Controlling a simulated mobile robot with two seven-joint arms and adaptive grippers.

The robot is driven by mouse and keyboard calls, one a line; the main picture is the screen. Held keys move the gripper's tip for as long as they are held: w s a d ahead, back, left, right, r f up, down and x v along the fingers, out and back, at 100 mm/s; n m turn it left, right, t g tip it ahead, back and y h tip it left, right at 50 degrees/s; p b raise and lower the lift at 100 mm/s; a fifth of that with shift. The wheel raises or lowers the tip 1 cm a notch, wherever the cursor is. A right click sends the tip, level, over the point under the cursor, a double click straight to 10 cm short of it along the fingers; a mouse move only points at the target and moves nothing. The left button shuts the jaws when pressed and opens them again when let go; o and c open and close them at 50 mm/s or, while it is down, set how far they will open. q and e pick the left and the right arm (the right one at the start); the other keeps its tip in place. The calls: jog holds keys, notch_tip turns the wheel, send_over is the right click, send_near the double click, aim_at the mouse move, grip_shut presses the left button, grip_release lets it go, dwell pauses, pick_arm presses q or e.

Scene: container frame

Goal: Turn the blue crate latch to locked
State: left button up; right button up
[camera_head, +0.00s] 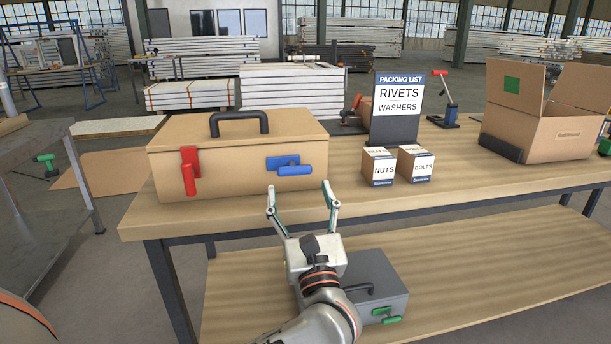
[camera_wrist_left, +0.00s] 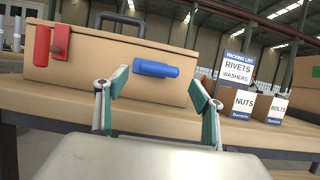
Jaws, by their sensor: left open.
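A tan crate (camera_head: 230,147) with a black top handle stands on the wooden workbench. Its blue latch (camera_head: 289,165) is on the front face at the right, with its handle lying roughly horizontal. The blue latch also shows in the left wrist view (camera_wrist_left: 156,69). A red latch (camera_head: 189,172) hangs vertical on the same face at the left. My left gripper (camera_head: 301,195) is open and empty, in front of the crate and just below the blue latch, apart from it. In the left wrist view its fingers (camera_wrist_left: 158,95) frame the space below the latch. My right gripper is not in view.
Boxes labelled NUTS (camera_head: 379,167) and BOLTS (camera_head: 416,164) stand right of the crate, before a packing list sign (camera_head: 396,126). An open carton (camera_head: 545,133) is at far right. A grey case (camera_head: 377,274) with a green latch sits on the lower shelf (camera_head: 470,285).

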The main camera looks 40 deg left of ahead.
aim_at(295, 174)
pick_arm(q)
jog(key=x, duration=0.7)
jog(key=shift+s, duration=0.1)
jog(key=c, duration=1.1)
